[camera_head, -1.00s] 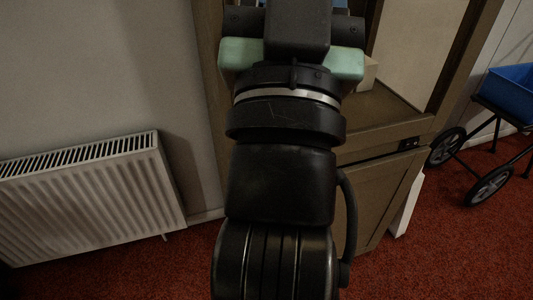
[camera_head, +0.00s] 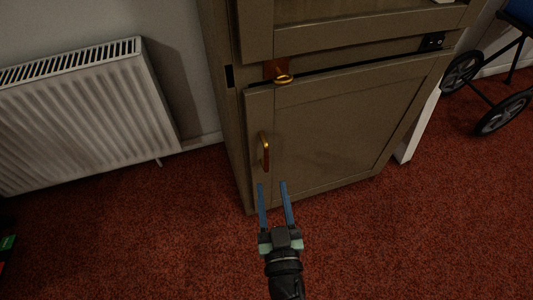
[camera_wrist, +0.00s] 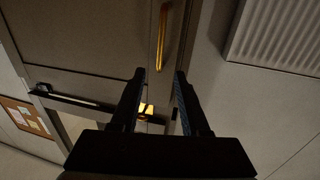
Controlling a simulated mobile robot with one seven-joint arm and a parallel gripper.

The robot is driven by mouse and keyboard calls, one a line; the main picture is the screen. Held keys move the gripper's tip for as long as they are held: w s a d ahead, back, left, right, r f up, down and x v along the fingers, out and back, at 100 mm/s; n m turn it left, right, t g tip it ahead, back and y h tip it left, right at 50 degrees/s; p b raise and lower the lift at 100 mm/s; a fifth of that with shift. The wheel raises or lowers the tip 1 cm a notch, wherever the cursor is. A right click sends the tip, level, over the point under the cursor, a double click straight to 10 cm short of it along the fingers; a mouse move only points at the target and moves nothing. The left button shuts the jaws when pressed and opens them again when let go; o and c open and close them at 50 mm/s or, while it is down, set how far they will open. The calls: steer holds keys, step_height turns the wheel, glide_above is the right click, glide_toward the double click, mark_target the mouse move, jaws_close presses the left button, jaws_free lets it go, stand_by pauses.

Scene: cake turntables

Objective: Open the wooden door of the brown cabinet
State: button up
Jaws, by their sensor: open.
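The brown cabinet (camera_head: 250,35) stands against the wall. Its lower wooden door (camera_head: 330,130) looks shut, with a vertical brass handle (camera_head: 265,150) near its left edge. The handle also shows at the top of the wrist view (camera_wrist: 162,38). A small brass knob or latch (camera_head: 283,79) sits above the door's top left corner. My gripper (camera_head: 271,184) is open and empty, its two blue fingers pointing toward the door just below the handle. The fingers look apart from the handle. In the wrist view my gripper (camera_wrist: 159,74) shows dark fingers spread either side of the handle's line.
A white radiator (camera_head: 85,115) is on the wall to the left. A wheeled cart (camera_head: 490,95) stands at the right, beyond a white panel (camera_head: 415,130) beside the cabinet. Red carpet (camera_head: 150,235) in front is mostly free.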

mark_target(267, 156)
steer(key=w, duration=0.7)
steer(key=w+a+b, duration=0.1)
steer(key=w, duration=0.2)
steer(key=shift+w+a, duration=0.1)
steer(key=shift+w, duration=0.1)
jaws_close()
stand_by(1.1)
